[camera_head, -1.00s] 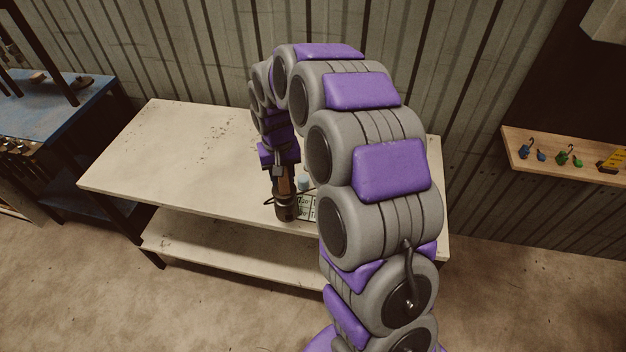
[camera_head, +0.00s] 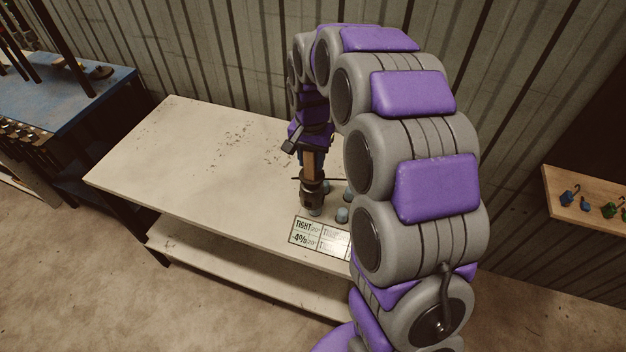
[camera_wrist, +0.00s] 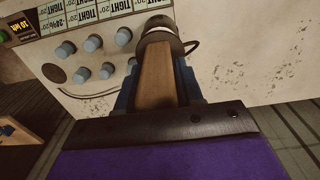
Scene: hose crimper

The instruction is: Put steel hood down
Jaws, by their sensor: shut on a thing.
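My gripper (camera_head: 313,172) is over the right part of the pale worktable, pointing down. It is shut on the steel hood (camera_head: 312,192), a dark, short cylinder with a metallic rim. In the wrist view the hood (camera_wrist: 160,32) shows beyond the brown finger of my gripper (camera_wrist: 156,60), close above the tabletop. A blue-grey peg (camera_head: 316,211) shows right at the hood's lower edge. I cannot tell whether the hood touches the peg or the table.
Several blue-grey pegs (camera_wrist: 92,43) stand on the worktable (camera_head: 190,150) beside the hood. A card marked TIGHT (camera_head: 318,236) lies by the front edge. The table's left half is clear. A blue bench (camera_head: 70,100) stands left; a wall shelf (camera_head: 590,210) with small hooks hangs right.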

